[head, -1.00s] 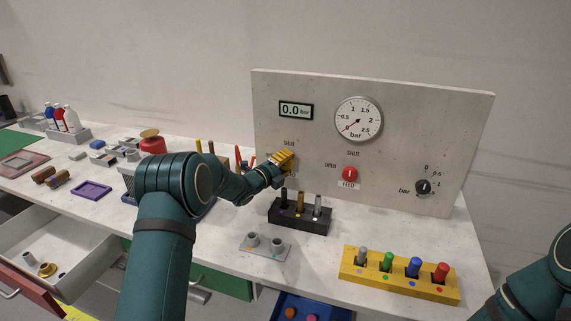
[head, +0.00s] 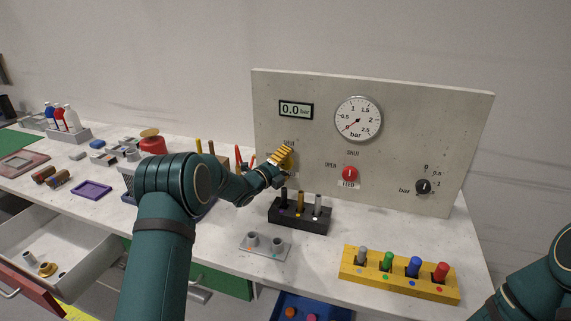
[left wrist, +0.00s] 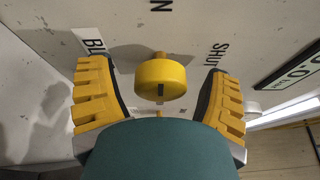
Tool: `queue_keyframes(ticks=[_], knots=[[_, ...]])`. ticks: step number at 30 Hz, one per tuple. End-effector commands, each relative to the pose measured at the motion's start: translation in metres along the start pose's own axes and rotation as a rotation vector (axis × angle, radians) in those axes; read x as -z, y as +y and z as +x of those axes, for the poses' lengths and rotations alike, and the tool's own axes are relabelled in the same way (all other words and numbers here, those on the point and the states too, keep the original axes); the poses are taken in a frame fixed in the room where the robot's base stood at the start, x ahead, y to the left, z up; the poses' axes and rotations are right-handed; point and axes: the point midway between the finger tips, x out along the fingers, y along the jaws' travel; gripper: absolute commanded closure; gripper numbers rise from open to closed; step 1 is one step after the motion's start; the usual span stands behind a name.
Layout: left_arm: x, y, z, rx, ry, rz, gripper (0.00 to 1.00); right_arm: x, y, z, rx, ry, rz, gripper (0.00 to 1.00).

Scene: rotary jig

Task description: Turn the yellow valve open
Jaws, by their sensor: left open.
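My left gripper (head: 281,156) is at the left part of the panel in the head view and largely covers the valve there. In the left wrist view my left gripper (left wrist: 158,98) has its yellow-padded fingers wide apart, one on each side of the valve, with gaps on both sides. The word SHUT and part of another label ending in N are beside the valve. My right gripper is out of view.
The upright panel (head: 420,120) carries a 0.0 bar display (head: 295,109), a dial gauge (head: 358,120), a red feed knob (head: 349,174) and a black knob (head: 424,187). A black peg block (head: 300,217) stands just below my left gripper. A yellow peg rack (head: 400,277) is front right.

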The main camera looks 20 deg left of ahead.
Motion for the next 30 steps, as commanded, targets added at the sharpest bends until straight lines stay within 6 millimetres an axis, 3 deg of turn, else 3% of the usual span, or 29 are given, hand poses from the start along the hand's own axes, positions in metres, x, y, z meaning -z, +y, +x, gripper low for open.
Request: queue_keyframes(ticks=[8, 21, 30], knots=[[-0.001, 0.0, -0.018, -0.001, -0.002, 0.0, 0.21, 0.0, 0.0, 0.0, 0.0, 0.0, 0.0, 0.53], [-0.001, 0.0, -0.101, -0.001, -0.002, -0.001, 0.21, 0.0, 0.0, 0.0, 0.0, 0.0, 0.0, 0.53], [0.0, 0.0, -0.12, 0.0, 0.0, 0.0, 0.21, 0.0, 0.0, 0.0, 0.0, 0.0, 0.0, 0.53]])
